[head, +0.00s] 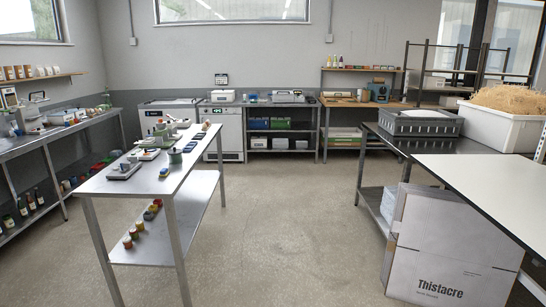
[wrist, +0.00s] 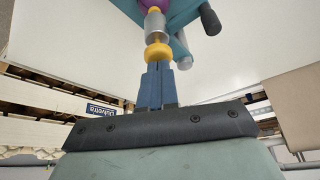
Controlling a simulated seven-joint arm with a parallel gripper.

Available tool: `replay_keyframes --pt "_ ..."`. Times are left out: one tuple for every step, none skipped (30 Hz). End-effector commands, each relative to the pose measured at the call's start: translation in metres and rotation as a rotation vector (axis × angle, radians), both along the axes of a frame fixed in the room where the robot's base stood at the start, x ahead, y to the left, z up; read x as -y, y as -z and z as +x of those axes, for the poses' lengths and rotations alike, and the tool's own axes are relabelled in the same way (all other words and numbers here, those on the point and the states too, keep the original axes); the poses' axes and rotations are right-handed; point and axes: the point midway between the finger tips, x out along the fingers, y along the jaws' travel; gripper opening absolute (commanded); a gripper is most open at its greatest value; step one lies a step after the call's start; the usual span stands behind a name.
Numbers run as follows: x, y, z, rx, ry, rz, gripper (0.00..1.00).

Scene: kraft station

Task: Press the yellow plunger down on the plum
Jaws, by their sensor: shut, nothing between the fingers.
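In the wrist view a yellow plunger (wrist: 158,52) with a round knob passes through a silver cylinder (wrist: 156,24) on a teal frame (wrist: 180,45). Part of a purple plum (wrist: 154,4) shows at the top edge, by the plunger's far end; the rest is cut off. My gripper (wrist: 157,70) has its blue fingers together and empty, with the tips right at the yellow knob. I cannot tell whether they touch it. The head view shows neither my gripper nor clearly this device.
A black handle (wrist: 210,18) juts from the teal frame to the right. A pale surface (wrist: 250,55) lies behind. Wooden slats and a blue label (wrist: 102,110) show at left. In the head view a white worktop (head: 490,185) is at right and a metal table (head: 165,180) at left.

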Motion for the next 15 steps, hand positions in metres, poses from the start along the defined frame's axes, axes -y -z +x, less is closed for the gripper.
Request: replay_keyframes --pt "0.000 0.001 0.000 0.000 0.000 0.001 0.00" --pt "0.000 0.001 0.000 0.000 0.000 0.001 0.00" --pt "0.000 0.000 0.000 0.000 0.000 0.001 0.00" --pt "0.000 0.000 0.000 0.000 0.000 0.001 0.00" --pt "0.000 -0.001 0.000 0.000 0.000 0.001 0.00" --pt "0.000 -0.002 0.000 0.000 0.000 0.001 0.00" --pt "0.000 -0.003 0.000 0.000 0.000 0.001 0.00" --pt "0.000 -0.005 0.000 0.000 0.000 0.001 0.00" --pt "0.000 -0.007 0.000 0.000 0.000 0.001 0.00" --pt "0.000 -0.009 0.000 0.000 0.000 0.001 0.00" --pt "0.001 -0.011 0.000 0.000 0.000 0.001 0.00" --pt "0.001 -0.013 0.000 0.000 0.000 0.001 0.00" --pt "0.001 -0.015 0.000 0.000 0.000 0.000 0.00" --pt "0.001 -0.017 0.000 0.000 0.000 0.000 0.00" --pt "0.001 -0.020 0.000 0.000 0.000 0.000 0.00"
